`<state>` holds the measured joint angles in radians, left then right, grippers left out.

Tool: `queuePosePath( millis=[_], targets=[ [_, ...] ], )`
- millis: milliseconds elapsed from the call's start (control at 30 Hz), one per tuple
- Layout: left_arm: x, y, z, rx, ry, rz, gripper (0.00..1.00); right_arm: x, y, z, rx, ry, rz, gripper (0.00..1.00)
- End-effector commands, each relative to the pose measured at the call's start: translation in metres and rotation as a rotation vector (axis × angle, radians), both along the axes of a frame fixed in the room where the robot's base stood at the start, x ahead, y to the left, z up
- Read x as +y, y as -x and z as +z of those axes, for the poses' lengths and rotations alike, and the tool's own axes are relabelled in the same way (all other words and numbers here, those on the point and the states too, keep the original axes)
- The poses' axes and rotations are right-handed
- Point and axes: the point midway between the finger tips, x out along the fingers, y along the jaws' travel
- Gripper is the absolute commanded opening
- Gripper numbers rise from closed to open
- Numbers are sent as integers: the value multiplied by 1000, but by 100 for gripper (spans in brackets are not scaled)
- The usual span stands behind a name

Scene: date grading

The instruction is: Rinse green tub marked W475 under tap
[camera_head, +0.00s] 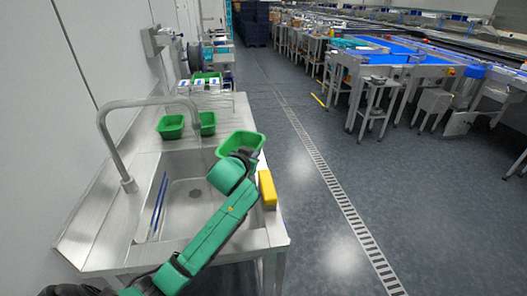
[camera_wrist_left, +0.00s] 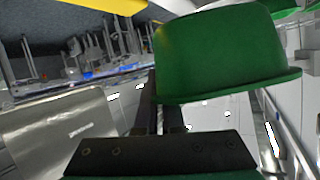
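A green tub (camera_head: 240,143) is held at the end of my left arm, above the right side of the sink. My left gripper (camera_head: 245,155) is mostly hidden behind my wrist in the head view. In the left wrist view the dark fingers (camera_wrist_left: 163,105) are close together at the near edge of the green tub (camera_wrist_left: 220,55), shut on its rim. No W475 mark can be read. The curved metal tap (camera_head: 148,103) rises from the left of the sink (camera_head: 190,222). Its spout ends to the left of the held tub. No water shows. My right gripper is not in view.
Two more green tubs (camera_head: 171,126) (camera_head: 207,122) stand on the counter behind the sink. A yellow block (camera_head: 267,189) sits on the sink's right edge. Blue rods (camera_head: 158,205) lie at the sink's left. Open floor (camera_head: 310,200) lies to the right.

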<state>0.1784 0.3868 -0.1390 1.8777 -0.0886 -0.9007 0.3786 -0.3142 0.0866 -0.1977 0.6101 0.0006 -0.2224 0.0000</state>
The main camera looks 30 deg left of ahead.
Motion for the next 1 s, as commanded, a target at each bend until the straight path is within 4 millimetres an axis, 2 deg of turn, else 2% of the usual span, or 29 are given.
queuePosePath(
  millis=[133,367,733,1000],
  targets=[
    [18,14,-1,1,-2,0,0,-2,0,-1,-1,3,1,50],
    [46,35,-1,1,-3,0,0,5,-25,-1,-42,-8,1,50],
    [87,67,2,2,-2,0,0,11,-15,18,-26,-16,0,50],
    [98,75,1,-1,-1,-1,0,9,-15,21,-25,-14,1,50]
  ],
)
